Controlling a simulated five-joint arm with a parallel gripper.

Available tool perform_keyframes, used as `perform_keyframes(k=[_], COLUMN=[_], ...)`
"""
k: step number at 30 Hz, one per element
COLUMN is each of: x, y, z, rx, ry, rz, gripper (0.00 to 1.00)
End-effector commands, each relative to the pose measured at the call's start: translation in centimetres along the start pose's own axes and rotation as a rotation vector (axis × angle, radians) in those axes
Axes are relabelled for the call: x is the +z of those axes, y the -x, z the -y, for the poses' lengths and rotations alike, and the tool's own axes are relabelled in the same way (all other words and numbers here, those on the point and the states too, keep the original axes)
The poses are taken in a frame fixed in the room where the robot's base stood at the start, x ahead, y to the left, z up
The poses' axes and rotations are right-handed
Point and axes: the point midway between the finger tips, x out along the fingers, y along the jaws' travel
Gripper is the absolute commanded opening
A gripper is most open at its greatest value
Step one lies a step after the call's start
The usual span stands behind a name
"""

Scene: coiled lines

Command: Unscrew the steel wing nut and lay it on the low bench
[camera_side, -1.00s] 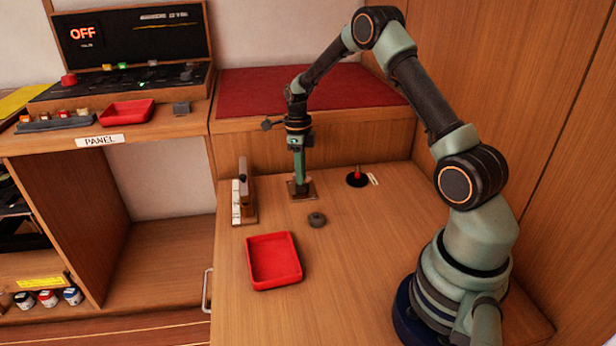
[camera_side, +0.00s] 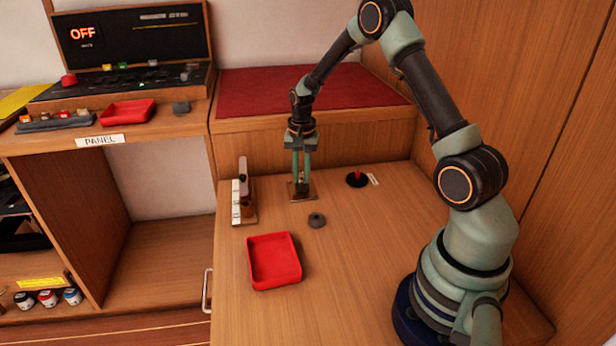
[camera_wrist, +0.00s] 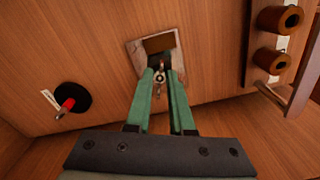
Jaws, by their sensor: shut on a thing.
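The steel wing nut (camera_wrist: 160,76) shows in the wrist view between my fingertips, over a small square plate (camera_wrist: 136,48) with a dark brown block at its far side. My gripper (camera_wrist: 160,72) points down and is shut on the wing nut. In the side view my gripper (camera_side: 302,182) has its two green fingers reaching down to the plate (camera_side: 312,196) on the wooden low bench (camera_side: 370,270). The wing nut is too small to make out there. I cannot tell how far it is up its stud.
A red tray (camera_side: 273,262) and a dark grey knob (camera_side: 317,220) lie in front of the plate. A rack (camera_side: 237,210) stands left of it. A black disc with a red lever (camera_side: 357,178) is at right. The bench's front right is clear.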

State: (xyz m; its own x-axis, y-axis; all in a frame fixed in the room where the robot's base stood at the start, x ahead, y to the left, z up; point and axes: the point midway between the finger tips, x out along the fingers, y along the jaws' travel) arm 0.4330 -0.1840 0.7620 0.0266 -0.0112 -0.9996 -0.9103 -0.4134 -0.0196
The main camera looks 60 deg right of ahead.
Motion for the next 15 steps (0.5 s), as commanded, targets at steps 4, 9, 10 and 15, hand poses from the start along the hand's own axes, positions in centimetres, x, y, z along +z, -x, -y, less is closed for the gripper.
perform_keyframes(k=[4,9,10,15], x=[0.16,0.04,0.02,-0.1], y=[-0.09,-0.07,-0.06,-0.01], z=[0.1,0.09,0.09,0.09], rx=[-0.01,-0.017,-0.018,-0.017], ry=[0.244,0.517,0.566,0.795], rz=[-0.014,-0.032,-0.036,-0.048], gripper=[0.0,0.0,0.0,0.0])
